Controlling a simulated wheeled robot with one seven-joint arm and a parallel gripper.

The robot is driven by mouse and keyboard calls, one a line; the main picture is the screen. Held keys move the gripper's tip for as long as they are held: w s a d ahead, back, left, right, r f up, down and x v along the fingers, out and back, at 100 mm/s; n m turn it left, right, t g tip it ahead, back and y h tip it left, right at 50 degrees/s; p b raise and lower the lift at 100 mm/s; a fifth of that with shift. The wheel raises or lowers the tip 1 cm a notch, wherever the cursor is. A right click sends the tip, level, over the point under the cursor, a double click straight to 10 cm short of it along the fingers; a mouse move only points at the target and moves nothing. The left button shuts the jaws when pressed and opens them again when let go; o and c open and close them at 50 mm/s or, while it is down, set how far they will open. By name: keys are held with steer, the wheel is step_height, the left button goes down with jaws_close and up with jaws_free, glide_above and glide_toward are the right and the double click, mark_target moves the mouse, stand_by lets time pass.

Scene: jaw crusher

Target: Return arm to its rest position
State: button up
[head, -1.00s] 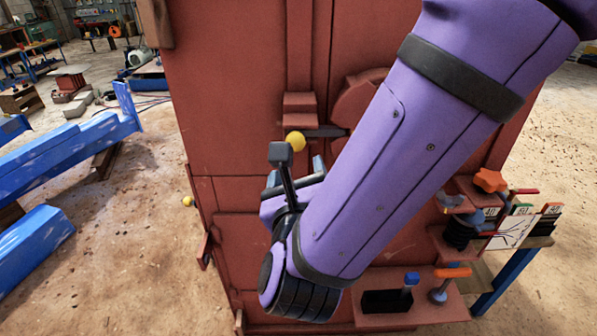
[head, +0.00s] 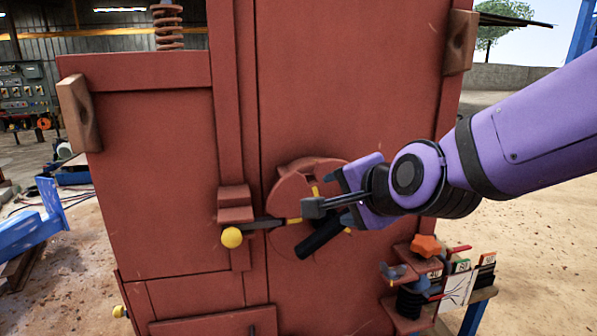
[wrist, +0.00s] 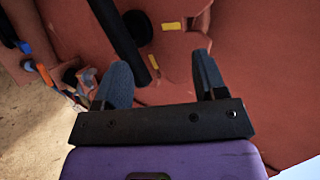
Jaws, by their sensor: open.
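My gripper (head: 347,200) is at the end of my purple arm, in front of the red crusher's (head: 160,150) upright face. In the wrist view its two dark blue fingers (wrist: 162,72) stand apart with nothing between them. A round red disc (head: 290,203) with a black handle (head: 318,237) and yellow marks is on the face beside the gripper. The black bar also shows in the wrist view (wrist: 118,35), beyond the fingers. My gripper partly hides the disc; I cannot tell how far the fingers are from it.
A lever with a yellow ball (head: 232,238) sticks out left of the disc. An orange star-shaped knob (head: 426,246) and a small stand with cards (head: 462,285) are below my arm. Blue beams (head: 30,230) lie at left. Open sandy ground (head: 540,190) is at right.

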steer(key=s+d+r+n+g+h, duration=0.1)
steer(key=s+d+n+g+h, duration=0.1)
steer(key=s+d+n, duration=0.3)
steer(key=s+d+n+g+h, duration=0.3)
steer(key=s+d+n, duration=0.2)
steer(key=s+d, duration=0.6)
steer(key=d, duration=0.7)
steer(key=shift+r+g, duration=0.35)
steer(key=shift+g, duration=0.05)
